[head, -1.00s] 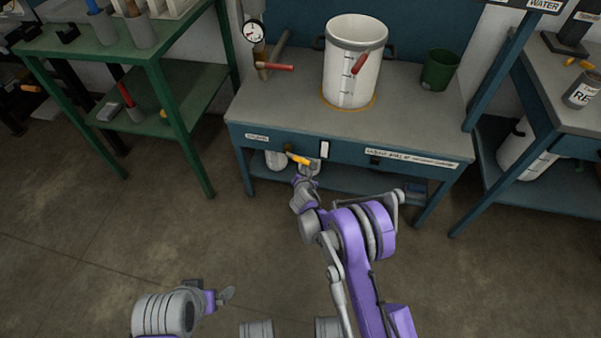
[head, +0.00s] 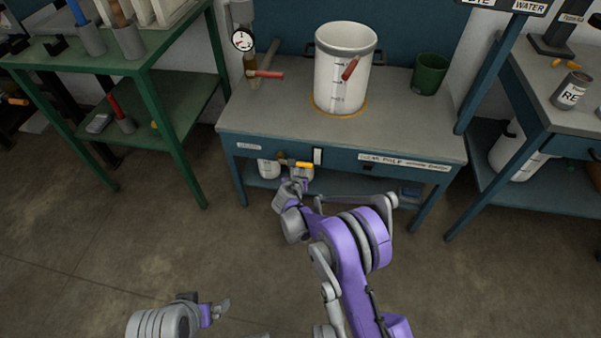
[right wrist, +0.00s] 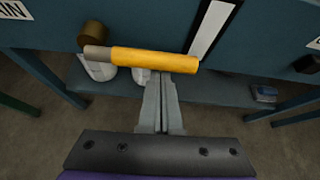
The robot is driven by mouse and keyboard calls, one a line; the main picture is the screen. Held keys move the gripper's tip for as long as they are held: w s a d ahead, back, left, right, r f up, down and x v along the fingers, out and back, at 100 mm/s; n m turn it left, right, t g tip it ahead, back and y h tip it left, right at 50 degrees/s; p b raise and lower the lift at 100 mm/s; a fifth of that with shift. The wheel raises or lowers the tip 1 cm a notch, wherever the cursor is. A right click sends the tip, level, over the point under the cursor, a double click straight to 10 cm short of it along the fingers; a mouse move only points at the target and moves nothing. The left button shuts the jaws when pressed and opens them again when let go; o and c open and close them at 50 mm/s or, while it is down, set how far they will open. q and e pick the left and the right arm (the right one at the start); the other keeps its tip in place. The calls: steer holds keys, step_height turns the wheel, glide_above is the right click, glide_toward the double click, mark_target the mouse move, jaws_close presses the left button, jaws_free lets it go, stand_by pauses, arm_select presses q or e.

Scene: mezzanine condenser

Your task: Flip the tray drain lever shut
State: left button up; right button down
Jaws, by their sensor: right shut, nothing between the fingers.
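The drain lever has a yellow grip (head: 300,165) and sits on the front of the blue bench. It lies nearly level, pointing right. In the right wrist view the yellow grip (right wrist: 155,60) runs right from a grey stem at a brass pivot (right wrist: 92,34). My right gripper (head: 301,174) is shut and empty. In the right wrist view its fingertips (right wrist: 158,75) meet the lower edge of the yellow grip; whether they touch it I cannot tell. My left gripper (head: 221,309) is low in the head view, away from the bench; its jaw state is unclear.
A white measuring bucket (head: 338,85), a gauge (head: 243,40), a red-handled tool (head: 268,73) and a green cup (head: 430,73) are on the bench (head: 270,110). A green shelf stands left, another bench right. The floor in front is open.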

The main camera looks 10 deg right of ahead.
arm_select(q)
steer(key=shift+f, duration=0.1)
arm_select(e)
steer(key=shift+f, duration=0.15)
arm_select(q)
steer(key=shift+s+d, duration=0.25)
steer(key=shift+s, duration=0.15)
arm_select(e)
steer(key=s+a+r, duration=0.1)
steer(key=s+a, duration=0.2)
steer(key=s, duration=0.6)
steer(key=shift+r, duration=0.25)
